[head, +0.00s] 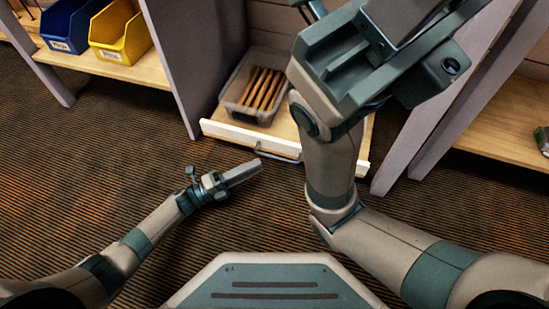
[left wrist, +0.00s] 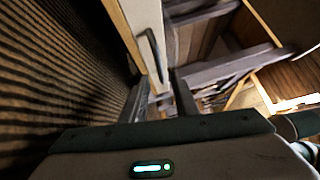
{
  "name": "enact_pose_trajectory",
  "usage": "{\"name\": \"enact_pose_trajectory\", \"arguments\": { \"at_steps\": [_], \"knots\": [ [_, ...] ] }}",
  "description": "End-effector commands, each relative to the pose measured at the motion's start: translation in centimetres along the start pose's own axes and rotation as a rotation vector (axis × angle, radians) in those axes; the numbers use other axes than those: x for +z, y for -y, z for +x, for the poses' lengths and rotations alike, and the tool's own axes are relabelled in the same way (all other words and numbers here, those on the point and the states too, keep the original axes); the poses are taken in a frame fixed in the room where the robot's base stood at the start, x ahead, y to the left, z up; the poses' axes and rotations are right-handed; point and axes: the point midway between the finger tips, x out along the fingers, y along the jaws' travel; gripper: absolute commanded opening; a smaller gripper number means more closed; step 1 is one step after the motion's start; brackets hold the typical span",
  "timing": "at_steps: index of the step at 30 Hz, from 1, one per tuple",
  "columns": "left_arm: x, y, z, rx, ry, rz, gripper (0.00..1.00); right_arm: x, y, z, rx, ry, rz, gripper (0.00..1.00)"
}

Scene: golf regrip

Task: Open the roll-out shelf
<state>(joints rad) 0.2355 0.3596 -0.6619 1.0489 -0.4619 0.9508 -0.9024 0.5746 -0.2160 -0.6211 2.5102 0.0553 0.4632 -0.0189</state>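The roll-out shelf is a low wooden board with a white front edge (head: 225,132), set between two grey uprights near the floor. A dark bar handle (head: 277,155) is on that front; the handle also shows in the left wrist view (left wrist: 154,55). My left gripper (head: 258,169) is just in front of the handle, low over the carpet. Its two fingers stand apart in the left wrist view (left wrist: 158,97), with the handle ahead and nothing held. My right arm hides the shelf's right part; its fingers cannot be made out.
Blue (head: 68,46) and yellow (head: 122,55) bins sit on a board at the left. The right-hand upright (head: 440,125) stands close to my right arm. Striped carpet before the shelf is clear.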

Motion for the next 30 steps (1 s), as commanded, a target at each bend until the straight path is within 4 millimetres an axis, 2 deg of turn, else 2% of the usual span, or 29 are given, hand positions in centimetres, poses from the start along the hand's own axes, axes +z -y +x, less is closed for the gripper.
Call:
{"name": "enact_pose_trajectory", "arguments": {
  "at_steps": [6, 12, 18, 27, 28, 30],
  "knots": [
    [0.0, -0.2, 4.0, -0.002, -0.001, 0.002, 0.27, -0.5, 0.3, -0.5, -0.010, -0.011, 0.006, 0.31],
    [0.0, -0.1, 6.7, -0.002, -0.001, 0.000, 0.27, -0.5, 0.3, -0.8, -0.014, -0.005, 0.002, 0.31],
    [0.0, -0.1, 7.8, 0.000, 0.000, 0.000, 0.27, -0.6, 0.2, -0.7, -0.010, -0.011, 0.002, 0.31],
    [0.0, 0.0, 7.9, 0.000, 0.000, 0.000, 0.27, -0.7, 0.3, -0.4, -0.014, -0.020, 0.007, 0.31],
    [0.0, 0.0, 7.9, 0.000, 0.000, 0.000, 0.25, -0.7, 0.4, -0.4, -0.014, -0.020, 0.007, 0.31],
    [0.0, 0.0, 7.9, 0.000, 0.000, 0.000, 0.08, -0.7, 0.4, -0.5, -0.016, -0.018, 0.008, 0.31]
  ]
}}
